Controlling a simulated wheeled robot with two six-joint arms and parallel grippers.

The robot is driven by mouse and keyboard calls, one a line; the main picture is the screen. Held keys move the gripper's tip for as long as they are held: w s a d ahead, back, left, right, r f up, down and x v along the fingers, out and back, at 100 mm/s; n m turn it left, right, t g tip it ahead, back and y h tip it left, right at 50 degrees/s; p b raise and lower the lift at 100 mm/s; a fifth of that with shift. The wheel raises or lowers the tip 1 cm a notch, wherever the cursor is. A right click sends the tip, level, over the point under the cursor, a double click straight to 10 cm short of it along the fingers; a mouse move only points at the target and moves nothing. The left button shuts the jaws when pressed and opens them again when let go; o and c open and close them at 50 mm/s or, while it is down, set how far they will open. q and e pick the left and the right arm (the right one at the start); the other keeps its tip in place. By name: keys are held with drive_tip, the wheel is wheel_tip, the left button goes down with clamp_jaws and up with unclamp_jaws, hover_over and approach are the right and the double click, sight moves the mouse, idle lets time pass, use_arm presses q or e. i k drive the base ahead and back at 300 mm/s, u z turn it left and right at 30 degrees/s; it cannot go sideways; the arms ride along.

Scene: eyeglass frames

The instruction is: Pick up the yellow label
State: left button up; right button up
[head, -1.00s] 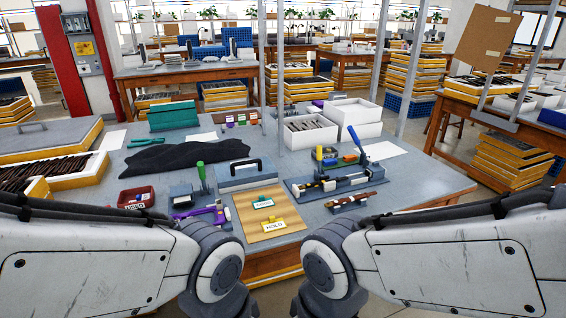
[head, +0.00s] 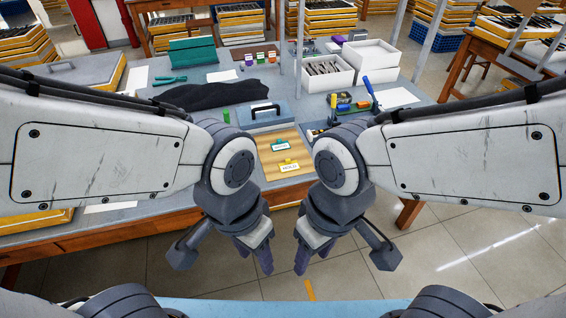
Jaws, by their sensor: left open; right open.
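A yellow label (head: 288,162) with a white face reading HOLD lies on a wooden board (head: 266,155) at the table's front edge. A green label (head: 280,145) lies just behind it on the same board. My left gripper (head: 256,258) and my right gripper (head: 312,258) hang below and in front of the table edge, pointing down, close together and empty. Both are open and well short of the yellow label. My arms hide the table to the left and right of the board.
Behind the board sits a grey-blue case (head: 265,114) with a black handle. A black cloth (head: 212,96) lies behind it to the left. White boxes (head: 368,60) stand at the back right. A blue-handled tool (head: 370,92) stands right of the board. Floor space in front is clear.

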sight(289, 165)
drive_tip(key=k, duration=0.9)
drive_tip(key=z, duration=1.85)
drive_tip(key=i, duration=2.2)
drive_tip(key=u, duration=1.95)
